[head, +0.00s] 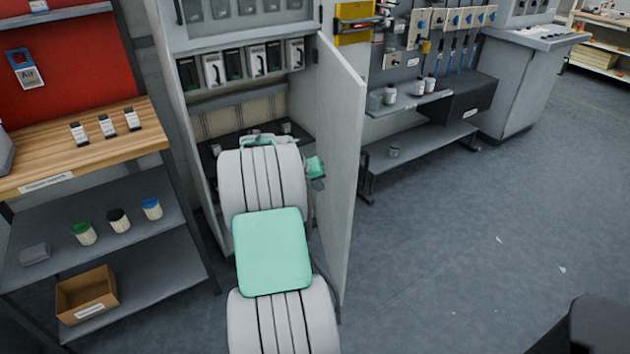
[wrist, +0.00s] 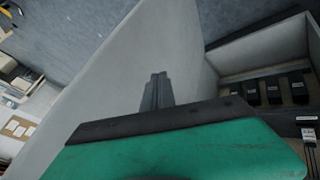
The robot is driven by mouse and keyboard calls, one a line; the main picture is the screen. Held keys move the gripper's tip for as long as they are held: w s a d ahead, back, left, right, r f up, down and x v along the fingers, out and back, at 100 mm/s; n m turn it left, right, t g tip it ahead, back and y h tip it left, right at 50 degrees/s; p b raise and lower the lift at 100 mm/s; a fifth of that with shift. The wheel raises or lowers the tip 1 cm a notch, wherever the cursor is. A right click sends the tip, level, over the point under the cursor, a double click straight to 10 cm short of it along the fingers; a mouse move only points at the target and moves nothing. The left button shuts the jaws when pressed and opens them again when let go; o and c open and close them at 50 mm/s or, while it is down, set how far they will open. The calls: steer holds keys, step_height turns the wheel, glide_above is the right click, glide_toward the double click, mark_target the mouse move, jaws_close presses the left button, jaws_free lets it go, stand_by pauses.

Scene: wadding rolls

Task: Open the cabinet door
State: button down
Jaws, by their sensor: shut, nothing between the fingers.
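The cabinet (head: 180,60) stands in the middle of the head view with its interior showing. Its grey door (head: 342,170) is swung wide open to the right, jutting out towards me. In the wrist view the door (wrist: 120,65) is a large pale panel filling the middle and left. My gripper (wrist: 157,78) is shut and empty, pointing at the door's inner side. I cannot tell whether the fingertips touch it. In the head view my arm covers the lower part of the cabinet opening and hides the fingertips.
Several small boxes (head: 258,60) line a cabinet shelf. A workbench (head: 85,145) stands close on the left, with jars and a cardboard box (head: 87,293) below. A low shelf rack (head: 420,142) stands behind the door to the right.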

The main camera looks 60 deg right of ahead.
mark_target(341, 193)
steer(key=s+d+f, duration=0.2)
steer(key=d, duration=0.1)
steer(key=s+d+f, duration=0.1)
steer(key=d, duration=0.1)
steer(key=shift+s+d+f, duration=0.1)
steer(key=shift+s+f, duration=0.05)
steer(key=shift+f, duration=0.1)
